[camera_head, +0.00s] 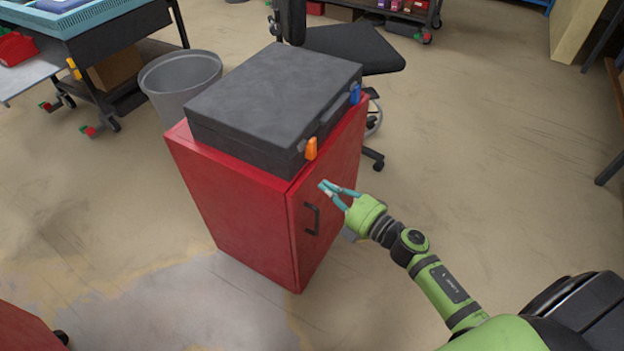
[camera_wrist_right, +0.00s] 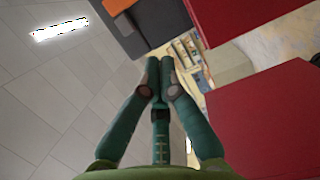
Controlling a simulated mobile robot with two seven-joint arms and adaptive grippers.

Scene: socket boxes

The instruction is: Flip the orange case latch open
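A dark grey case (camera_head: 270,95) lies closed on top of a red cabinet (camera_head: 240,215). Its orange latch (camera_head: 311,148) is on the front side, at the near corner, and stands upright against the case. My right gripper (camera_head: 322,186) is in front of the cabinet, below the orange latch and apart from it. In the right wrist view its fingertips (camera_wrist_right: 160,62) meet with nothing between them. That view also shows an orange patch (camera_wrist_right: 118,5) by a dark grey surface at the top, seemingly the latch and case. My left gripper is not in view.
A blue latch (camera_head: 355,93) is at the other end of the case's front. The cabinet has a dark handle (camera_head: 312,218) near my right gripper. A grey bin (camera_head: 180,82) and a black chair (camera_head: 352,45) stand behind.

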